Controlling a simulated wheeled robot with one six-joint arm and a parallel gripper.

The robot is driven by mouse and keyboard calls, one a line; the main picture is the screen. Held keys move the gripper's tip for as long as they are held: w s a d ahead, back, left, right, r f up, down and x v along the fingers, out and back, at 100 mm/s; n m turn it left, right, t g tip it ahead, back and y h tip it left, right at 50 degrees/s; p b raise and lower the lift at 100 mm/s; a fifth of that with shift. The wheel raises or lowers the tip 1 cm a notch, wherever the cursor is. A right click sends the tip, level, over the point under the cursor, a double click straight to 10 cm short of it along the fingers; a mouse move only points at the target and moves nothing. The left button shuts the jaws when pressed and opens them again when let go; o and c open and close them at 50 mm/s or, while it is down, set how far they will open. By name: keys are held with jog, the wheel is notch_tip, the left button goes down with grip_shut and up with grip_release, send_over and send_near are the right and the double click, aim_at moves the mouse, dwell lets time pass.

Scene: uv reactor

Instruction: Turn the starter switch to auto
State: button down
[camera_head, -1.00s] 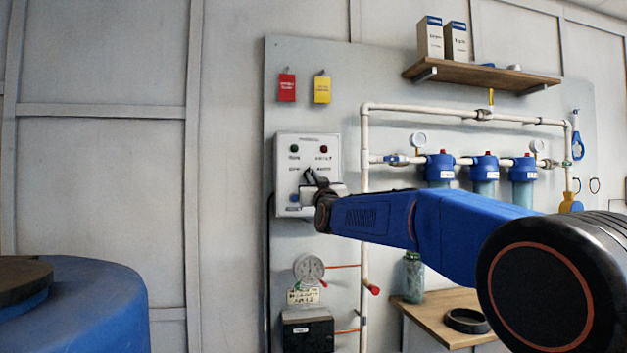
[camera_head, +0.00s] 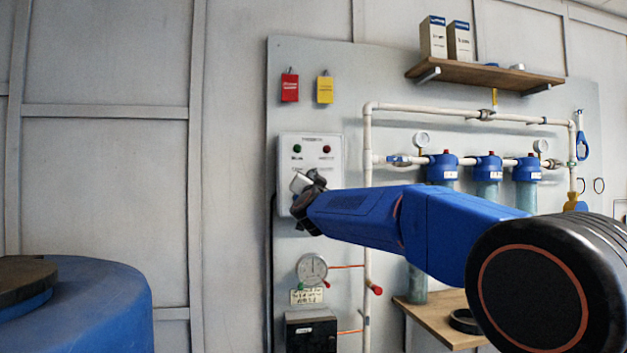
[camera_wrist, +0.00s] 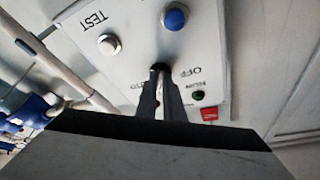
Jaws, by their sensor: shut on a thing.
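The starter panel (camera_head: 330,165) is a pale box on the grey wall board, with a green light (camera_head: 297,149) and a red light (camera_head: 327,149) near its top. My gripper (camera_wrist: 160,74) is at the panel face, its two dark fingers close together on the small dark switch knob (camera_wrist: 159,67). The fingers hide most of the knob, so its pointer direction cannot be told. In the wrist view the panel looks turned over, with OFF by the knob, a partly hidden label on its other side, and TEST near a white button (camera_wrist: 109,45). In the head view my wrist covers the switch.
A blue button (camera_wrist: 175,17) is near the knob. White pipe (camera_head: 367,230) runs down just right of the panel, with blue filter housings (camera_head: 441,167) beyond. A gauge (camera_head: 312,269) hangs below. A blue barrel (camera_head: 90,310) stands front left.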

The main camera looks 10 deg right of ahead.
jog(key=shift+r, duration=0.1)
jog(key=c, duration=1.9)
grip_release()
jog(key=shift+o, duration=0.2)
jog(key=shift+s, duration=0.1)
jog(key=v, duration=1.7)
jog(key=shift+s, duration=0.15)
